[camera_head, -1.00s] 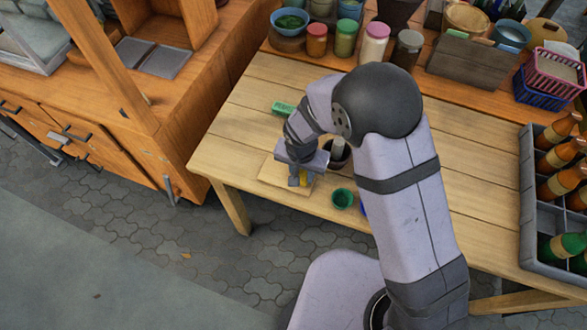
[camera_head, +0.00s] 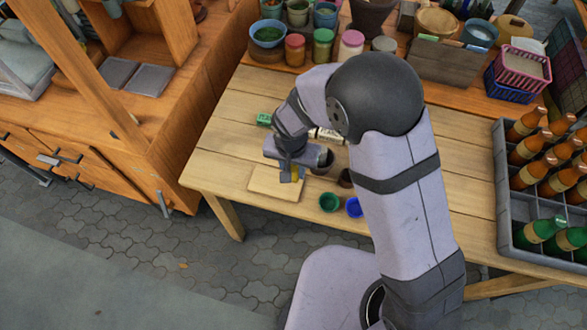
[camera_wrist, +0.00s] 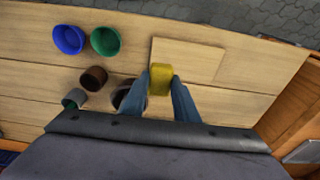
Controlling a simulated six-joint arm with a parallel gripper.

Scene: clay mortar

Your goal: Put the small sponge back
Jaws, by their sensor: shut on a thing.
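A small yellow sponge (camera_wrist: 160,79) is between the two fingers of my gripper (camera_wrist: 161,87) in the wrist view. In the head view only a sliver of yellow (camera_head: 296,172) shows at my gripper (camera_head: 290,173), which points down and is shut on it. The sponge overlaps the lower left corner of a flat, pale wooden board (camera_wrist: 205,60) in the wrist view. The board (camera_head: 275,187) lies near the table's front left; I cannot tell the height of the sponge above it.
A green bowl (camera_head: 329,202), a blue bowl (camera_head: 354,207) and a brown cup (camera_head: 346,178) stand right of the board. A dark cup (camera_wrist: 122,97) is partly hidden by a finger. A green box (camera_head: 264,119) lies behind. A bottle crate (camera_head: 505,190) is far right.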

